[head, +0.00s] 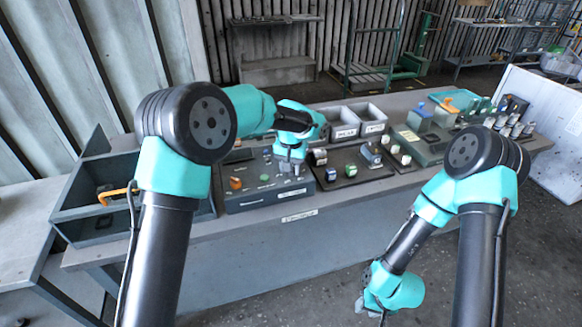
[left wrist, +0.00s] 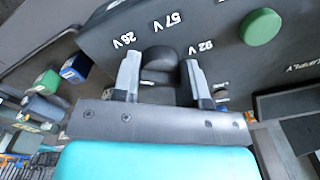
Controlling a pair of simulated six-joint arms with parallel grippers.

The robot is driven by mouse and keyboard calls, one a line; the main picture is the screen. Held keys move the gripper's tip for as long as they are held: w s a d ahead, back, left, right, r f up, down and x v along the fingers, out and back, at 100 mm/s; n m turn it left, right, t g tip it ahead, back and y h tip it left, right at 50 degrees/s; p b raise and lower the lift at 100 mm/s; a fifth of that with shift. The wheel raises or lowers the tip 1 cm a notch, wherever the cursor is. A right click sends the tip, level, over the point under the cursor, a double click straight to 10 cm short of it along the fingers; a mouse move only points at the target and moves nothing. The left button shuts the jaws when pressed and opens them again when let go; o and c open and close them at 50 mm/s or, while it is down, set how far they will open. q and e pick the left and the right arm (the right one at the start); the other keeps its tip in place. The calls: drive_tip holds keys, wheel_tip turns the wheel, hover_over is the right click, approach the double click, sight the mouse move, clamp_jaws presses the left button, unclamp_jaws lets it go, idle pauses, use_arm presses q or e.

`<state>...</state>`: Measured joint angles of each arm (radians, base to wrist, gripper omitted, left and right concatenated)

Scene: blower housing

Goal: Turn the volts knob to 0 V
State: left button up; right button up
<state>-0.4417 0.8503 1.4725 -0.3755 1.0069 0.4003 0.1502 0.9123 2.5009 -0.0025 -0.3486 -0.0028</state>
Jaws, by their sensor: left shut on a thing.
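The volts knob (left wrist: 158,58) is dark and round, on the face of a dark supply panel (left wrist: 100,45). In the left wrist view the labels 26 V, 57 V and 92 V curve around it; no 0 V mark or knob pointer shows. My left gripper (left wrist: 162,72) is shut on the knob, one finger on each side. In the head view, my left gripper (head: 289,168) is over the supply panel (head: 262,199) and hides the knob. My right gripper (head: 368,304) hangs low in front of the bench, away from the panel; its jaws are too small to read.
A green button (left wrist: 261,27) sits on the panel near the knob. An orange knob (head: 236,183) is at the panel's left. An open grey bin (head: 75,215) stands left; boards with small blocks (head: 350,170) stand right. Labelled trays (head: 343,131) are behind.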

use_arm(q)
drive_tip(key=n, duration=0.6)
drive_tip(key=shift+n, duration=0.4)
drive_tip(key=o, duration=0.9)
drive_tip(key=shift+r, duration=0.15)
wheel_tip(320, 180, up, 17)
drive_tip(key=shift+r, duration=0.1)
idle(0.4)
